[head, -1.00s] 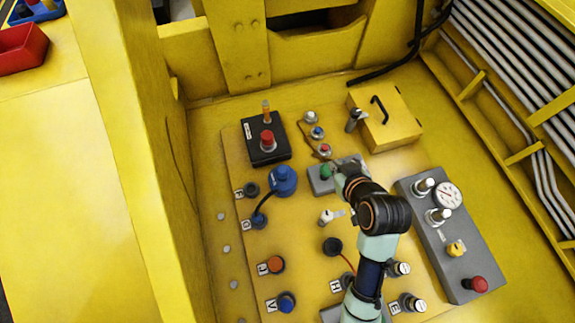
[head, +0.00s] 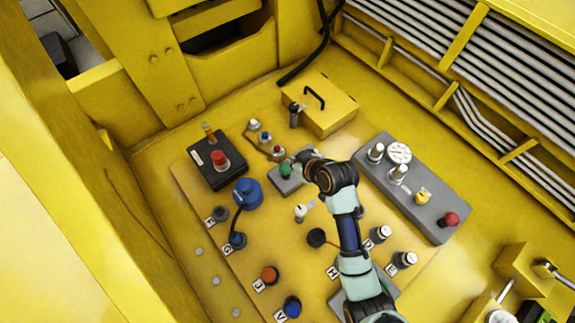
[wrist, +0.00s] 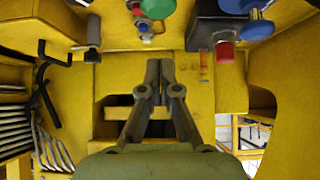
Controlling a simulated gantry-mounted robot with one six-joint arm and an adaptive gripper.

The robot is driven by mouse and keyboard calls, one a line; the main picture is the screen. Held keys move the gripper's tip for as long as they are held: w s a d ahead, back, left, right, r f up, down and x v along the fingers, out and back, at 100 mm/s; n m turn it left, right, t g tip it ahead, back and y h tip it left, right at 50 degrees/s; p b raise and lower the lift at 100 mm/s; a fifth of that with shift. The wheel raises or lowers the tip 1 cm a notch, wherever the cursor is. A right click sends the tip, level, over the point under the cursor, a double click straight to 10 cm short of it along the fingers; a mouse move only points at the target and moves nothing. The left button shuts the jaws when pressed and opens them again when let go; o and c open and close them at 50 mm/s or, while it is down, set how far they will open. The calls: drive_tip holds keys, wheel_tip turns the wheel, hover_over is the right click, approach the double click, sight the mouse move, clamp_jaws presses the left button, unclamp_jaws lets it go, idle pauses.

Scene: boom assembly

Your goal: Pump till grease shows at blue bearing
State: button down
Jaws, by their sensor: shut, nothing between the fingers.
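Three small fittings in a row stand on the yellow plate in the head view: a silver one (head: 254,124), a blue-topped one (head: 265,137) and a red-topped one (head: 277,152). I cannot make out grease on the blue one. A green button (head: 285,170) sits on a small grey box (head: 287,185) close by. My gripper is largely hidden behind my wrist in the head view, beside the green button. In the wrist view my gripper (wrist: 159,66) is shut and empty.
A black box (head: 205,175) with a red button is left. A blue plug (head: 247,193) with a cable stands below it. A yellow box (head: 325,115) with a black handle lies behind. A grey panel (head: 435,222) with a gauge (head: 399,153) stands right.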

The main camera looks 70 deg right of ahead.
sight(288, 171)
drive_tip(key=x, duration=0.4)
wheel_tip(288, 171, down, 3)
drive_tip(key=shift+r, duration=0.2)
drive_tip(key=shift+f, duration=0.6)
drive_tip(key=shift+s+a+f+b, duration=0.1)
drive_tip(key=shift+f+b, duration=0.7)
drive_tip(key=shift+f, duration=0.75)
